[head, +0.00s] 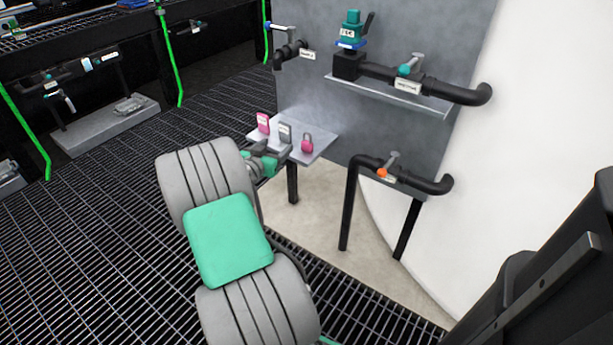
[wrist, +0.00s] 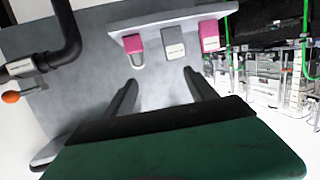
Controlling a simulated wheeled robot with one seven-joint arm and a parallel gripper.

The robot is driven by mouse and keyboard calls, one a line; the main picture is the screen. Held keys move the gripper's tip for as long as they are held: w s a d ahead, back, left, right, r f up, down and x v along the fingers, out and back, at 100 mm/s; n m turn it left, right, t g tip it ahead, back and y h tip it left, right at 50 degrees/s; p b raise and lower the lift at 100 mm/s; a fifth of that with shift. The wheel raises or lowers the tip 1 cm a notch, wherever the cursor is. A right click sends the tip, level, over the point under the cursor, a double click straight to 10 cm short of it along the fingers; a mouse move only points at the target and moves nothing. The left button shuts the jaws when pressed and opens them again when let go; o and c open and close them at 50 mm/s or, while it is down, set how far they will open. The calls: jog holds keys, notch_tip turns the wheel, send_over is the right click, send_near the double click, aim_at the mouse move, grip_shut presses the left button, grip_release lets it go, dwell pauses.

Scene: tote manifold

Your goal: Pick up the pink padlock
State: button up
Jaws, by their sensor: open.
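The pink padlock (head: 307,145) stands at the right end of a row on a small grey shelf (head: 312,154) fixed to a grey panel. In the wrist view the pink padlock (wrist: 135,44) is at the upper left of centre, its shackle loop pointing down in the picture. My gripper (head: 268,158) is at the near edge of the shelf in the head view, partly hidden by my arm. In the wrist view my gripper (wrist: 163,86) has its two dark fingers apart with nothing between them. The padlock lies beyond the fingertips, apart from them.
A grey tag (head: 285,132) and a pink tag (head: 263,122) stand beside the padlock on the shelf. Black pipes with valves, one with an orange knob (head: 382,173), stick out to the right. A teal valve (head: 351,28) sits above. Open grating floor (head: 110,250) lies at left.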

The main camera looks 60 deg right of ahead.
jog(key=h+b, duration=0.2)
send_near(307, 142)
jog(key=shift+g, duration=0.4)
jog(key=d+b, duration=0.1)
jog(key=d, duration=0.6)
jog(key=shift+w+d+r+b, duration=0.15)
jog(key=shift+w+d+b, duration=0.1)
jog(key=shift+d+b, duration=0.15)
jog(key=shift+d+r, duration=0.1)
jog(key=shift+d, duration=0.2)
jog(key=shift+w, duration=0.1)
grip_shut()
